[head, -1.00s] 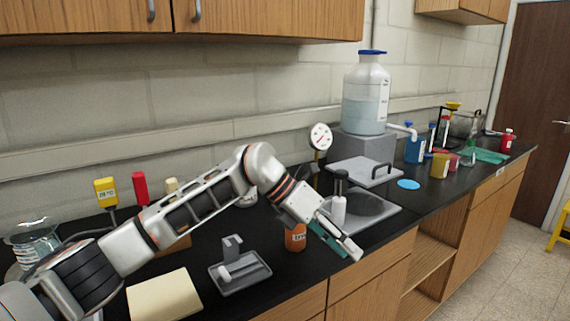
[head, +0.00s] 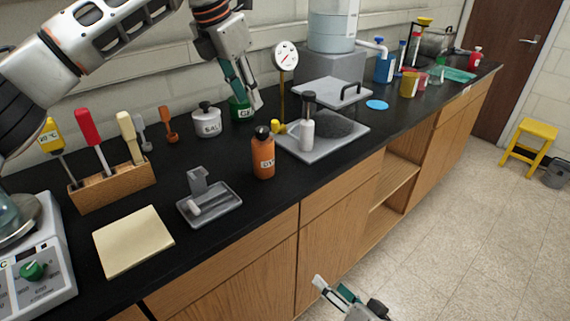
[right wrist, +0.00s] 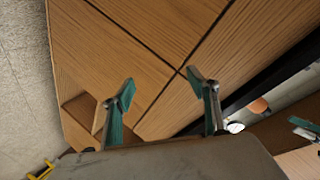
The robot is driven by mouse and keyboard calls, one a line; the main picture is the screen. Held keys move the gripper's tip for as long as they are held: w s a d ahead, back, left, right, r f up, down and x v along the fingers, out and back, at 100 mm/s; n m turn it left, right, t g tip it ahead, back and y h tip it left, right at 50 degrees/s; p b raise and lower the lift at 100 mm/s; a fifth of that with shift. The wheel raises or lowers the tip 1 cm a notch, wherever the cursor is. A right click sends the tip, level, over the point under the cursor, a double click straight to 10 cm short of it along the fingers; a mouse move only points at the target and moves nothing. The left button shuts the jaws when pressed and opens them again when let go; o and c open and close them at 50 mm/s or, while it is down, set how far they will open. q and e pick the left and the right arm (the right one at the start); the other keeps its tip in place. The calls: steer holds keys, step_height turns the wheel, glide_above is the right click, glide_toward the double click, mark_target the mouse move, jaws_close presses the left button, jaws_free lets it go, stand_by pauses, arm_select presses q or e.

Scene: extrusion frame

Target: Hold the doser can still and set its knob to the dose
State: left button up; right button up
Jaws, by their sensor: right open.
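No can is marked as the doser, so I cannot tell which one it is. A green labelled can (head: 240,108) stands at the back of the counter. An orange can (head: 263,160) with a dark top stands nearer the front, and a pale can marked SAL (head: 206,122) with a dark knob stands left of the green one. My left gripper (head: 246,98) points down at the green can, its fingers partly covering it; whether they grip it is unclear. My right gripper (head: 334,291) is open and empty, low in front of the cabinets; its spread fingers show in the right wrist view (right wrist: 160,90).
A grey tray (head: 225,207), a cream pad (head: 133,240) and a wooden tool block (head: 115,186) are on the front left of the black counter. The floor at right is clear near the cabinets.

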steer(key=w+a+r+m+t+y, duration=0.1)
steer(key=w+a+r+m+y, duration=0.1)
steer(key=w+r+m, duration=0.3)
steer(key=w+a+r+m+y, duration=0.2)
steer(key=w+r+m, duration=0.15)
steer(key=r, duration=0.45)
steer(key=m+y, duration=0.4)
steer(key=m, duration=0.5)
glide_toward(272, 161)
steer(key=s+a+r, duration=0.1)
steer(key=s+r, duration=0.2)
steer(key=s, duration=0.1)
steer(key=w+m, duration=0.1)
steer(key=w, duration=0.1)
steer(key=w+a+f+m+g, duration=0.1)
steer(key=w, duration=0.1)
steer(key=w+a+m, duration=0.1)
steer(key=w+m, duration=0.1)
steer(key=shift+w+a+f+g, duration=0.1)
steer(key=shift+w+f+g, duration=0.1)
steer(key=shift+w+g, duration=0.15)
steer(key=shift+w+a+f+m, duration=0.1)
steer(key=shift+w+a+m, duration=0.15)
steer(key=shift+w, duration=0.3)
steer(key=shift+w+a, duration=0.2)
steer(key=shift+w, duration=0.05)
steer(key=shift+x, duration=3.5)
steer(key=shift+f, duration=0.1)
